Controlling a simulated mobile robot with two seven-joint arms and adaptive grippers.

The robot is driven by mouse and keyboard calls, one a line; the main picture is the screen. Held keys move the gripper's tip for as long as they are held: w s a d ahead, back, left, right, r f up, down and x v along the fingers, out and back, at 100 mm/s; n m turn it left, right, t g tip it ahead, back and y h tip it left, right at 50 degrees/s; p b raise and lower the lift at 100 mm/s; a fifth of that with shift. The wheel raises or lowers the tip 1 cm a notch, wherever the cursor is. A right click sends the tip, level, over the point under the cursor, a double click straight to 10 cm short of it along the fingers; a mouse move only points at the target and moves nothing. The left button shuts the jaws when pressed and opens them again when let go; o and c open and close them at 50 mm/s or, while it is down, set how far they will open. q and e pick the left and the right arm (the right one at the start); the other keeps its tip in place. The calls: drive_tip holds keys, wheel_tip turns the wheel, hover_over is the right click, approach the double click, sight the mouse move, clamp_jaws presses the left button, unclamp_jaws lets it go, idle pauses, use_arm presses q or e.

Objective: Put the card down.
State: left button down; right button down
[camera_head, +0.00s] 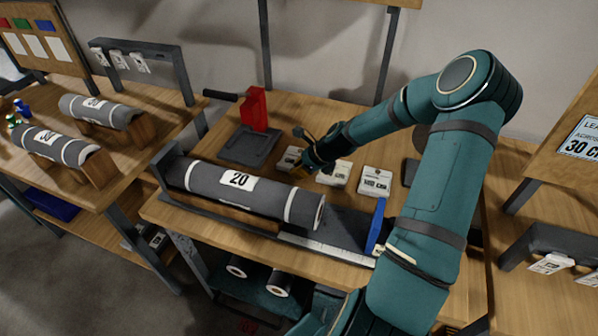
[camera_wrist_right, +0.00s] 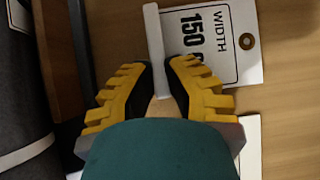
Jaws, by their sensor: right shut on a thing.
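The card (camera_wrist_right: 208,42) is white, printed "WIDTH 150", with a hole at one end and a raised white strip along its near edge. My right gripper (camera_wrist_right: 160,82) is shut on that strip between its yellow-edged fingers. In the head view my right gripper (camera_head: 306,166) is low over the table, and the card (camera_head: 289,157) shows at its left. The card looks flat at the tabletop; I cannot tell whether it touches the wood. My left gripper is not in view.
A dark tray (camera_head: 248,146) and red block (camera_head: 254,108) are to the left. A grey roll (camera_head: 205,183) marked 20 lies in front, with a blue plate (camera_head: 376,226) nearby.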

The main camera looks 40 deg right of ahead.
drive_tip(key=shift+f, duration=0.3)
drive_tip(key=shift+f, duration=0.15)
drive_tip(key=c, duration=1.1)
unclamp_jaws()
drive_tip(key=shift+o, duration=0.2)
drive_tip(key=shift+r, duration=0.3)
drive_tip(key=p+v, duration=0.3)
drive_tip(key=v, duration=0.8)
drive_tip(key=shift+s+d+r, duration=0.2)
drive_tip(key=shift+s+r, duration=0.05)
drive_tip(key=shift+s, duration=0.05)
drive_tip(key=shift+p, duration=0.35)
